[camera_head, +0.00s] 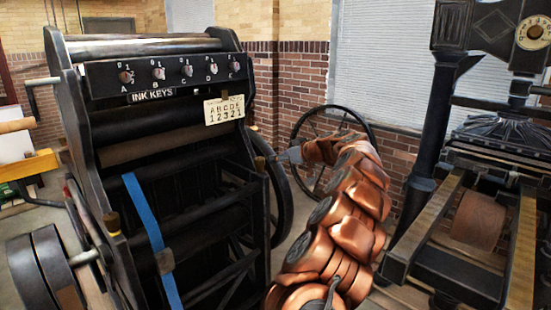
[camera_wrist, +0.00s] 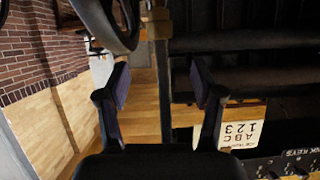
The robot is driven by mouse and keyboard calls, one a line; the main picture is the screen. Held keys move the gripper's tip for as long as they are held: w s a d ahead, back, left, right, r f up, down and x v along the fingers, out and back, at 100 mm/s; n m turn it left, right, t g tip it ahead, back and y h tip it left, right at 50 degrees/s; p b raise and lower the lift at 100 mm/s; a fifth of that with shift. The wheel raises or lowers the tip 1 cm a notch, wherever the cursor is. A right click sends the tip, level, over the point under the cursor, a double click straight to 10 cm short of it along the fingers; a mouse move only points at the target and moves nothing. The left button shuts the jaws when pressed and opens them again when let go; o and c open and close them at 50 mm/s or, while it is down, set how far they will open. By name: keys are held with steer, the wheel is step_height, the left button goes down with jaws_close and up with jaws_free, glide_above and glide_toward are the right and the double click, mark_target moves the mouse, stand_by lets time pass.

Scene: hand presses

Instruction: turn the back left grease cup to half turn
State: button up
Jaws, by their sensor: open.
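A small brass grease cup (camera_head: 112,222) stands on the near left side frame of the black press. Another brass cup (camera_head: 259,163) stands on the press's right side frame, and my gripper (camera_head: 282,156) is just right of it. I cannot tell from the views which one is named back left. In the wrist view my gripper (camera_wrist: 161,80) is open, its two dark fingers apart with nothing held between them. A brass cup (camera_wrist: 158,25) on the frame shows ahead of the fingers, near the top edge, apart from them.
The press (camera_head: 180,150) carries an ink keys panel (camera_head: 160,72) and a hanging letter card (camera_head: 224,109). A large spoked wheel (camera_head: 298,135) is behind my arm. A second press (camera_head: 480,200) stands at the right. A blue strap (camera_head: 150,230) crosses the first press.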

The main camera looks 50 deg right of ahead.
steer(key=shift+s+r, duration=0.1)
steer(key=shift+s, duration=0.1)
steer(key=s+d+f+m+g+h+b, duration=0.6)
steer(key=d+f, duration=0.3)
steer(key=f, duration=0.3)
steer(key=n+t+b, duration=0.3)
steer(key=t+b, duration=0.3)
steer(key=t, duration=0.4)
glide_toward(262, 163)
steer(key=w, duration=0.2)
steer(key=shift+d+p+x, duration=0.15)
steer(key=shift+p+x, duration=0.15)
steer(key=shift+x, duration=1.7)
steer(key=shift+d+p+x, duration=0.1)
steer(key=shift+p+x, duration=0.2)
steer(key=shift+x, duration=1.75)
